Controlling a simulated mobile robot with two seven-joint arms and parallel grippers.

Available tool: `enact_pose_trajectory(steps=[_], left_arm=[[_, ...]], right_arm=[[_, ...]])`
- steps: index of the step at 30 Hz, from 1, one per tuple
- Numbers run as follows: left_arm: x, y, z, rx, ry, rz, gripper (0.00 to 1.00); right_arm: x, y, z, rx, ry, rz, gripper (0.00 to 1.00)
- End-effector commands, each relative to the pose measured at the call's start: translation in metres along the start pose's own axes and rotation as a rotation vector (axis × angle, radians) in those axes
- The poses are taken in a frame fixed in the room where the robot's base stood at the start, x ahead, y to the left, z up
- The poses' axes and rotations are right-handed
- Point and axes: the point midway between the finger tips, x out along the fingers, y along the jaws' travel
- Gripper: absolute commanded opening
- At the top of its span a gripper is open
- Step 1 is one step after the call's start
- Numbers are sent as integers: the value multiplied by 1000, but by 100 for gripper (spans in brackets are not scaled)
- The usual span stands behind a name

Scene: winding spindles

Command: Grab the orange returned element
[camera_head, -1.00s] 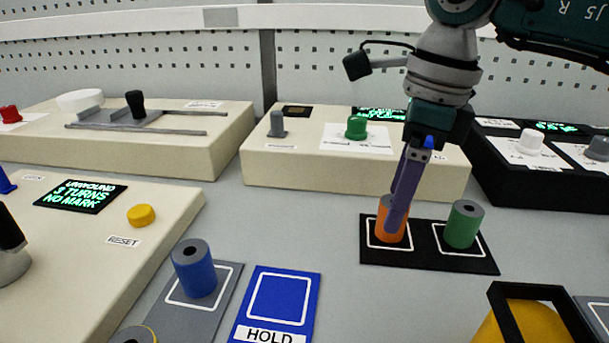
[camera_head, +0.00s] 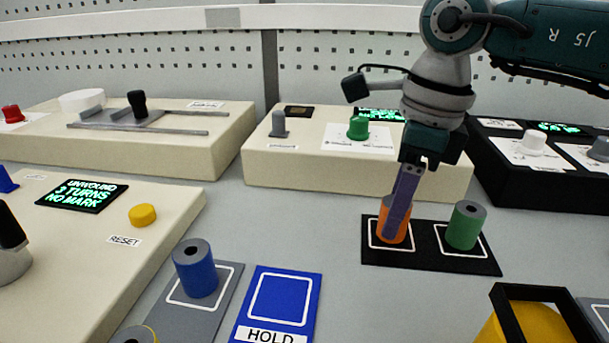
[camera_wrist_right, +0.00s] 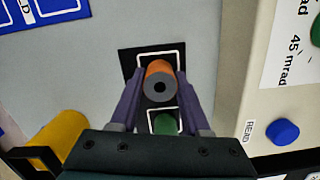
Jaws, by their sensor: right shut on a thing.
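The orange element (camera_head: 382,223) is an upright cylinder in the left white-outlined square of a black mat (camera_head: 432,258). My right gripper (camera_head: 395,230) reaches down around it, and a purple finger hides part of its front. In the right wrist view the orange element (camera_wrist_right: 159,67), with its grey holed top, sits between the two fingers (camera_wrist_right: 160,100). The gripper is shut on it. The element appears still at the mat; any gap below it cannot be told. My left gripper is not in view.
A green cylinder (camera_head: 465,226) stands close by in the mat's right square. A blue cylinder (camera_head: 196,270) stands on a grey mat beside the blue HOLD mat (camera_head: 262,318). A beige console (camera_head: 300,172) is behind. A yellow object in a black frame (camera_head: 530,322) is front right.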

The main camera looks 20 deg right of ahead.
Motion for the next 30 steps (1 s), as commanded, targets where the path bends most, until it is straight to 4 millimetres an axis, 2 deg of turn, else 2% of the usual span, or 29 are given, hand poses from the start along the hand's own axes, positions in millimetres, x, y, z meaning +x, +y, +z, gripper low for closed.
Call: enact_pose_trajectory(steps=[1,4,14,20,26,30], left_arm=[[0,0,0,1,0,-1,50],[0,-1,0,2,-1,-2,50],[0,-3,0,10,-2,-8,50],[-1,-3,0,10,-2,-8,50],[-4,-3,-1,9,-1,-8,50],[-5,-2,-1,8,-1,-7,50]], right_arm=[[0,0,0,0,0,0,12],[0,0,0,0,0,0,0],[-1,0,0,0,-1,-1,0],[-14,-1,3,-1,-3,-1,0],[-55,-1,8,-1,-5,-6,0],[-98,-2,13,0,-6,-8,0]])
